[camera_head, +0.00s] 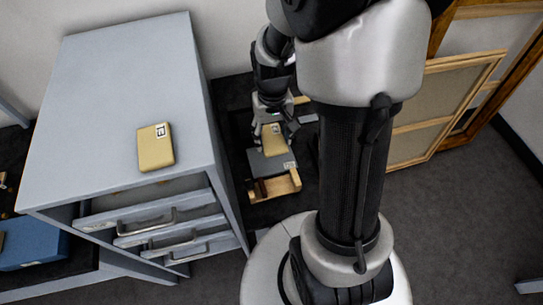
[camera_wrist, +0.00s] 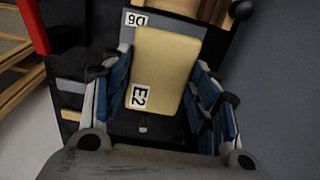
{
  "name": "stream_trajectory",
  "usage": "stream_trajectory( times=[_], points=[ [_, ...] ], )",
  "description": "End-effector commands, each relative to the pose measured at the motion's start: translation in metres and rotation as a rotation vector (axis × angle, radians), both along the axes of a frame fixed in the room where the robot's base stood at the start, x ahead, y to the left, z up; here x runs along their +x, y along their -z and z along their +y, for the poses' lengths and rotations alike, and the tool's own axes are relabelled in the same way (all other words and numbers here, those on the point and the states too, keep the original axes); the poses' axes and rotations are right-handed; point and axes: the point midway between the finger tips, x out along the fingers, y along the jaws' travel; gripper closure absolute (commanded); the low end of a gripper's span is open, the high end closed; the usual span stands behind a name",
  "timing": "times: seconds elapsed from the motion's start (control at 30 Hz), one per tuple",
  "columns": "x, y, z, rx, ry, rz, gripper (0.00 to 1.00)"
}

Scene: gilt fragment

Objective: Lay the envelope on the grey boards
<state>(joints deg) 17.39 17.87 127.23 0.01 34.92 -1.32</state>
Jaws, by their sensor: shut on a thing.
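My gripper (camera_head: 272,118) is shut on a tan envelope (camera_head: 275,143) with a white label. In the wrist view the envelope (camera_wrist: 168,65) lies between the blue-padded fingers of my gripper (camera_wrist: 160,100), and its label reads E2. Grey boards (camera_head: 262,164) lie on the dark surface under the envelope, partly covered by it in the head view. In the wrist view the grey boards (camera_wrist: 128,36) show behind the envelope's far end, with a label D6. I cannot tell whether the envelope touches the boards.
A second tan, labelled packet (camera_head: 155,149) lies on the grey cabinet (camera_head: 110,75) at left, whose drawers (camera_head: 165,224) stick out. A pale wooden piece (camera_head: 283,186) lies in front of the boards. Wooden frames (camera_head: 425,108) lean at right. A blue box (camera_head: 30,246) is lower left.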

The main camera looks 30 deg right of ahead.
Motion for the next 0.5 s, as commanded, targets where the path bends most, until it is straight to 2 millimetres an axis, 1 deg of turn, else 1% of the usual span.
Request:
stream_trajectory(
  times=[0.03,0.1,0.2,0.37,0.47,0.5],
  points=[
    [-0.001,0.018,0.0,0.001,0.0,0.005,0.62],
    [0.0,0.032,0.0,0.001,0.0,0.003,0.62],
    [0.0,0.046,0.0,0.0,0.0,0.001,0.62],
    [0.0,0.054,0.0,0.0,-0.001,0.0,0.62],
    [0.0,0.065,0.0,0.001,-0.001,0.002,0.62],
    [0.0,0.071,0.0,0.001,-0.001,0.003,0.62]
  ],
)
